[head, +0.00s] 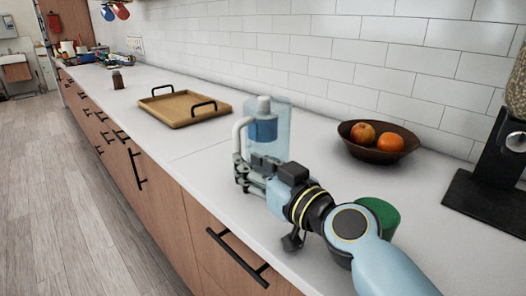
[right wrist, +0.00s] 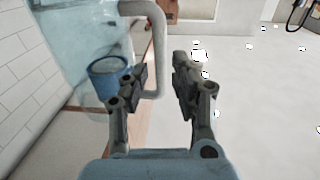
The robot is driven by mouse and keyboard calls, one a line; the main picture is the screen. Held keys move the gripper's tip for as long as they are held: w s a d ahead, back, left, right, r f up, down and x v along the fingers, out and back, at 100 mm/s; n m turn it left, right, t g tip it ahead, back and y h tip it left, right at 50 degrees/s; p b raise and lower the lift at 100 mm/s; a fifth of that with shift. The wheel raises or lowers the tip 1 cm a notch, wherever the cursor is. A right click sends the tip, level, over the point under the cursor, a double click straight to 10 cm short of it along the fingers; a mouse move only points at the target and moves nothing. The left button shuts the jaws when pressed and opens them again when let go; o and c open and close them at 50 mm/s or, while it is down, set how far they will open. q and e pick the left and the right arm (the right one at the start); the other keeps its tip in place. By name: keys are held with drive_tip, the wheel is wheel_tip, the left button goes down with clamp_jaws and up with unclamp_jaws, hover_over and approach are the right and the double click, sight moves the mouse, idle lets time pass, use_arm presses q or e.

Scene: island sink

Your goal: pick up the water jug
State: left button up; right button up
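The water jug (head: 281,128) is a clear, pale blue pitcher with a blue inner part and a white handle on its left side. It stands upright on the counter in the head view. My right gripper (head: 246,172) is low beside the handle and hides the jug's lower part there. In the right wrist view the jug (right wrist: 85,35) is at the upper left. Its white handle (right wrist: 159,45) comes down between the two fingers of my right gripper (right wrist: 162,82), which are apart. I cannot tell whether either finger touches the handle. My left gripper is not in view.
A wooden tray (head: 174,112) with black handles lies left of the jug. A brown bowl (head: 376,152) with two orange fruits is to the right. A green round object (head: 382,212) is beside my right arm. A black-based dispenser (head: 488,195) stands at the far right.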

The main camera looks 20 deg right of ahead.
drive_tip(key=p+x, duration=0.1)
drive_tip(key=x, duration=0.3)
drive_tip(key=shift+w+r, duration=0.1)
drive_tip(key=shift+w, duration=0.2)
drive_tip(key=shift+w+a, duration=0.1)
drive_tip(key=shift+w, duration=0.05)
clamp_jaws()
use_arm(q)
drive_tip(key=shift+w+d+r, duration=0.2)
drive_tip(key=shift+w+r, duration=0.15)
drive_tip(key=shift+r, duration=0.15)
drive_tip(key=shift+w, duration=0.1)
